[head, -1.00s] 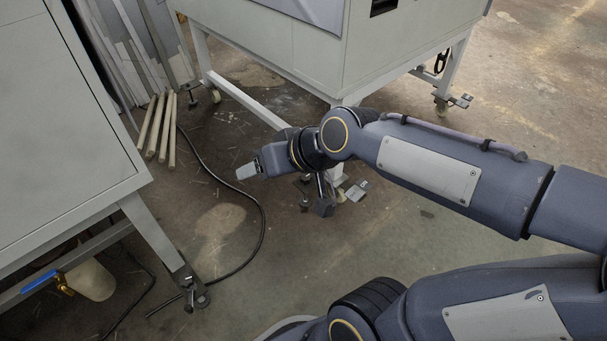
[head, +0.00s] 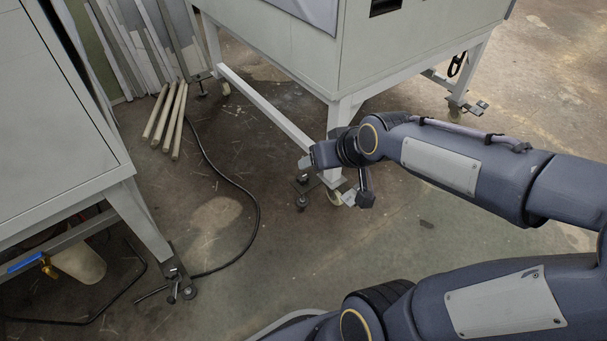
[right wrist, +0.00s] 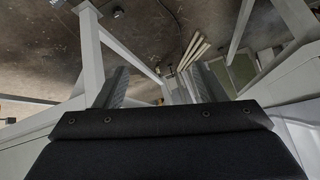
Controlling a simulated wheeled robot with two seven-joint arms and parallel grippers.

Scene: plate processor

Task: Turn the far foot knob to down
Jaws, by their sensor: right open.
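The pale machine (head: 400,60) stands on legs with castors and levelling feet. A dark foot (head: 302,190) is beside the near corner leg (head: 338,125), with a castor (head: 335,197) partly hidden by my wrist. Another foot (head: 480,107) is at the right leg, and one (head: 203,90) is at the back left leg. I cannot tell which is the far foot; knob settings are too small to read. My right gripper (head: 305,162) is by the near corner leg, above the dark foot. Its two fingers (right wrist: 157,88) are apart and empty in the right wrist view. My left gripper is out of view.
A pale cabinet (head: 60,120) with its own foot (head: 183,290) stands at left. A low crossbar (head: 265,115) joins the machine's legs. A black cable (head: 255,215) and several wooden poles (head: 165,120) lie on the floor. Open floor is in the lower middle.

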